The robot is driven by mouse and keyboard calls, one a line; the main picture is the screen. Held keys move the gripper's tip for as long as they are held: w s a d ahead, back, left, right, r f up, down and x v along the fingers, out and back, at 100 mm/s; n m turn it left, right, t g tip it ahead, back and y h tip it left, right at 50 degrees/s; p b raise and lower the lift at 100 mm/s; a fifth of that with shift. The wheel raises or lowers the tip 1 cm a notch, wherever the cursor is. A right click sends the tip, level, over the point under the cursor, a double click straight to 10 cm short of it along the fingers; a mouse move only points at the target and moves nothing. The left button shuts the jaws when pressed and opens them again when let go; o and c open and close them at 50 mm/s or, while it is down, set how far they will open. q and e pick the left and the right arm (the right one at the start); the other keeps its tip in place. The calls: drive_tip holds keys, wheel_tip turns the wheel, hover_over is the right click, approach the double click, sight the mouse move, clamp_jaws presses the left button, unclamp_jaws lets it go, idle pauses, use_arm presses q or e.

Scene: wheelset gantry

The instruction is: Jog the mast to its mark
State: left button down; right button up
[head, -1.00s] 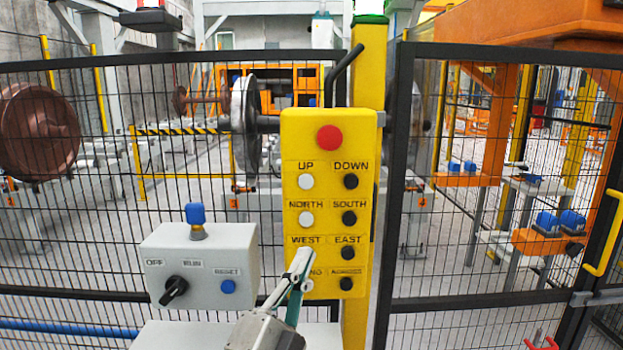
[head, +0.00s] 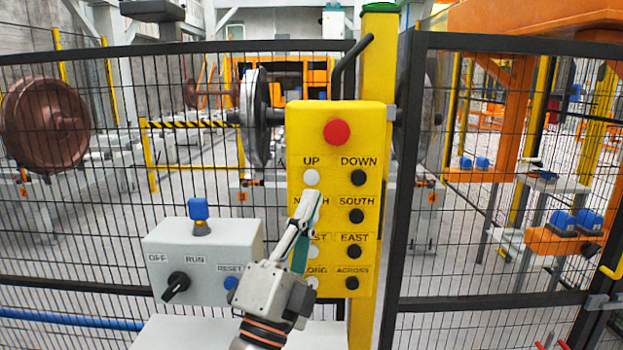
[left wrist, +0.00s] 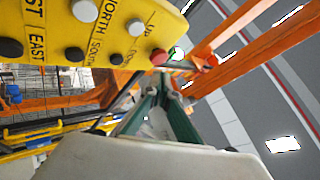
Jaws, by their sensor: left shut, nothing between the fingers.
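The yellow pendant (head: 335,118) faces me in the head view, with a red button (head: 337,132) above rows of white and black buttons. My left gripper (head: 309,193) is shut and empty. Its tips are just below the white UP button (head: 311,177), over the NORTH label. I cannot tell whether the tips touch the panel. In the left wrist view the shut fingers (left wrist: 161,90) point up past the pendant (left wrist: 110,35). I cannot tell which part is the mast, and no mark is recognisable.
A grey box (head: 200,262) with a black selector switch and blue buttons stands left of the pendant. A dark mesh fence (head: 500,300) runs behind. Beyond it are a steel wheel (head: 254,120), a brown wheel (head: 45,125) and orange gantry frames (head: 510,110).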

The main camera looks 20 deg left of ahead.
use_arm(q)
drive_tip(key=w+a, duration=0.2)
drive_tip(key=w, duration=0.5)
drive_tip(key=shift+w+b, duration=0.2)
drive_tip(key=shift+b, duration=0.1)
drive_tip(key=shift+w+a, duration=0.1)
idle(1.2)
drive_tip(key=shift+w+a, duration=0.1)
drive_tip(key=shift+w, duration=0.2)
drive_tip(key=shift+w+a, duration=0.15)
drive_tip(key=shift+w, duration=0.25)
idle(1.9)
drive_tip(key=shift+s, duration=0.1)
idle(1.5)
drive_tip(key=shift+s+d, duration=0.25)
drive_tip(key=shift+s, duration=0.5)
drive_tip(key=shift+s+d+p, duration=0.15)
drive_tip(key=shift+s+d, duration=0.1)
drive_tip(key=shift+s, duration=0.55)
drive_tip(key=shift+s+d+p, duration=0.1)
drive_tip(key=shift+s+d, duration=0.1)
drive_tip(key=shift+s, duration=0.6)
drive_tip(key=shift+s+d+p, duration=0.15)
drive_tip(key=shift+s+d, duration=0.1)
drive_tip(key=shift+s, duration=0.55)
